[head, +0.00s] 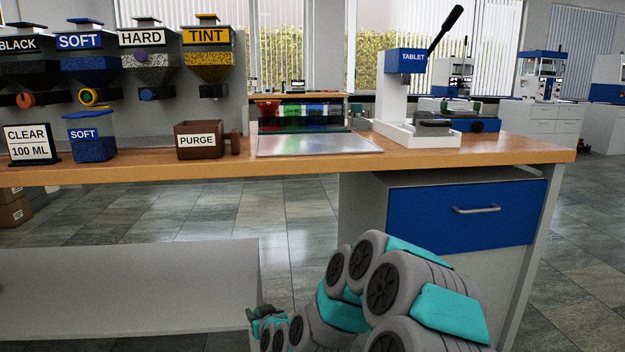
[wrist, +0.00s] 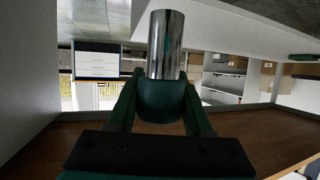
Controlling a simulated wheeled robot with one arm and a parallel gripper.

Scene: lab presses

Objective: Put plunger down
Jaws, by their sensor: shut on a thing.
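My gripper (wrist: 163,95) is shut on the plunger (wrist: 166,45), seen in the wrist view. The plunger has a shiny metal cylinder and a dark green rounded part, with a dark green finger on each side of that part. In the head view my arm bends low in front of the bench, and the gripper end (head: 262,316) shows only as a small dark patch at the bottom. The plunger cannot be made out there. The tablet press (head: 405,60), white with a blue TABLET label and a raised black lever, stands on the right of the bench (head: 500,148).
A bare metal plate (head: 320,145) lies on the bench before a rack of coloured items (head: 300,116). A brown PURGE box (head: 200,140), a blue SOFT bin (head: 90,138) and a CLEAR 100 ML sign (head: 30,142) stand left. A blue drawer (head: 460,212) is below right.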

